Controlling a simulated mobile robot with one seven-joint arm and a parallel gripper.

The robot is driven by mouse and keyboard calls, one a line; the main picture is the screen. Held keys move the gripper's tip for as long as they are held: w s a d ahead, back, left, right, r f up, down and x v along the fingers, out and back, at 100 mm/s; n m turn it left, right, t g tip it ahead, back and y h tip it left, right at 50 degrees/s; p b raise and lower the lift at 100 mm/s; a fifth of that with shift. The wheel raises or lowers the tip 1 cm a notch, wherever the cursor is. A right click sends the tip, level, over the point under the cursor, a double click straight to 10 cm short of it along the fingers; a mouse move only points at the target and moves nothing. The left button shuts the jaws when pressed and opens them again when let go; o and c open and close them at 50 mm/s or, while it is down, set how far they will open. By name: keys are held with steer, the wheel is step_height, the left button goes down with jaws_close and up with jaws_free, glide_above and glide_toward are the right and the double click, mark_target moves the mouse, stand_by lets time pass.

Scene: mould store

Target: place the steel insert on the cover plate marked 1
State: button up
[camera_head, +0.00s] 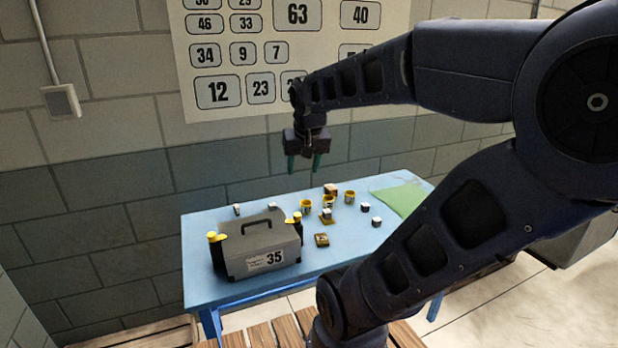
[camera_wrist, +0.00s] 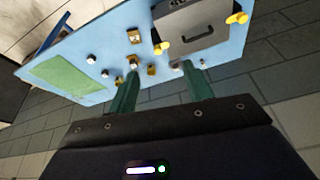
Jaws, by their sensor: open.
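Several small pale, steel-looking blocks stand apart on the blue table; two are at the right (camera_head: 365,207) (camera_head: 376,222) and two at the back left (camera_head: 272,207) (camera_head: 237,209). Another block (camera_head: 326,213) appears to sit on a yellow plate (camera_head: 327,220). A second yellow-brown square plate (camera_head: 321,240) lies nearer the front edge; it also shows in the wrist view (camera_wrist: 134,36). I cannot read a 1 on either plate, nor tell which block is the insert. My gripper (camera_head: 304,167) is open and empty, high above the table's back part; its green fingers show in the wrist view (camera_wrist: 160,70).
A grey case (camera_head: 262,247) marked 35, with yellow-topped posts, fills the left of the table (camera_head: 207,285). Yellow cup-like pieces (camera_head: 305,207) (camera_head: 349,197) and a reddish-brown block (camera_head: 330,189) stand centrally. A green mat (camera_head: 400,199) covers the right end. A wall stands behind.

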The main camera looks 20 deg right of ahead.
steer(key=s, duration=0.1)
steer(key=s+n, duration=0.1)
steer(key=s, duration=0.1)
steer(key=s+f+n, duration=0.1)
steer(key=s, duration=0.1)
steer(key=shift+a+f+t, duration=0.1)
steer(key=shift+a+t, duration=0.15)
steer(key=shift+t, duration=0.05)
